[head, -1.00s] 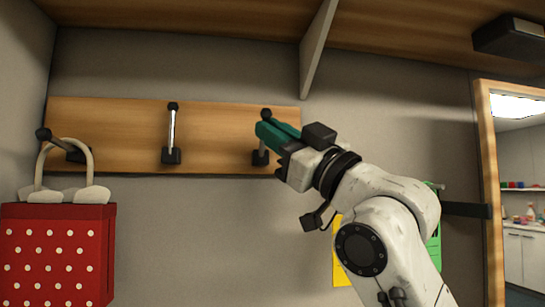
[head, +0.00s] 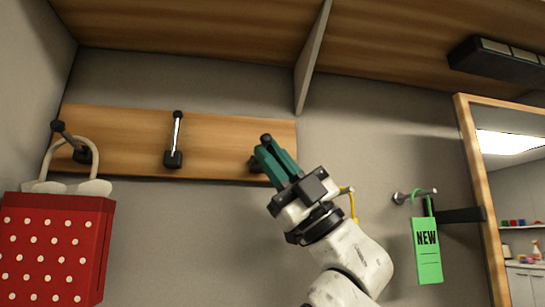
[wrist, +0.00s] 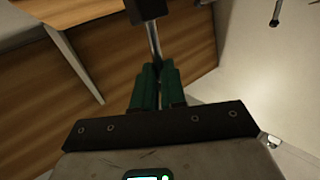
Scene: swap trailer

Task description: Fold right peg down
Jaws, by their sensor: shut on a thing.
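The right peg, with a black knob (head: 266,138) and a dark base (head: 256,165), is on the right end of the wooden board (head: 225,150). Its knob sits only a little above its base, so it leans out from the wall. My gripper (head: 269,156) has green fingers and is shut on this peg, hiding most of its rod. In the wrist view the metal rod (wrist: 154,40) runs from a black end piece down between the green fingertips (wrist: 158,72). The middle peg (head: 176,138) stands upright against the board.
A red dotted bag (head: 55,245) hangs by its handle at the left peg (head: 70,142), which sticks out. A green NEW tag (head: 428,250) hangs on a wall hook to the right. A divider (head: 311,60) comes down from the shelf above. A mirror or doorway frame (head: 480,190) is at right.

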